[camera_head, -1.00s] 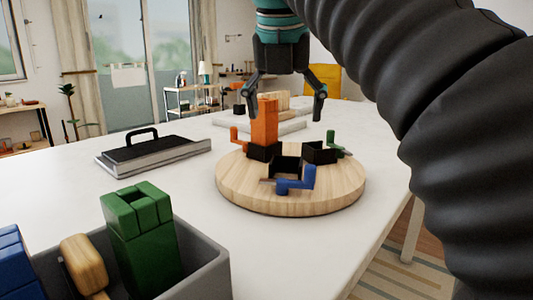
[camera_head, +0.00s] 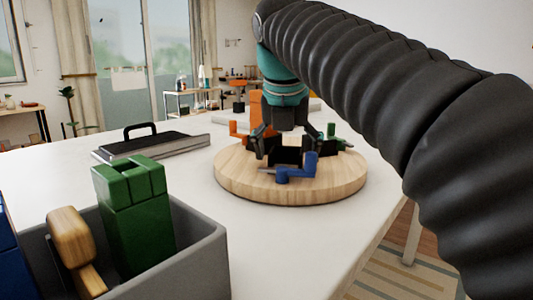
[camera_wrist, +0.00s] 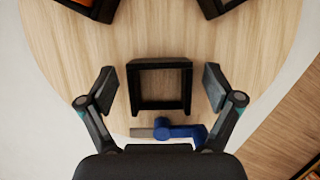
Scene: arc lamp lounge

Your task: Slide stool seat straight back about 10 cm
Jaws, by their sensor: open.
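A round wooden disc (camera_head: 240,187) lies on the white table; I cannot tell whether it is the stool seat. On it, a square black holder (camera_head: 286,154) stands near the front, with a blue crank-shaped piece (camera_head: 298,171) before it. In the wrist view, the holder (camera_wrist: 160,65) is empty, and the blue piece (camera_wrist: 180,131) lies along its near side. My gripper (camera_head: 285,147) is low over the disc. In the wrist view, its open fingers (camera_wrist: 160,86) stand either side of the black holder, apart from it.
A tall orange block (camera_head: 256,105) and other black holders stand farther back on the disc. A grey bin (camera_head: 205,255) with green blocks is at front left, and a black-handled case (camera_head: 165,148) behind it. A small orange-topped stool shape (camera_head: 238,83) shows behind.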

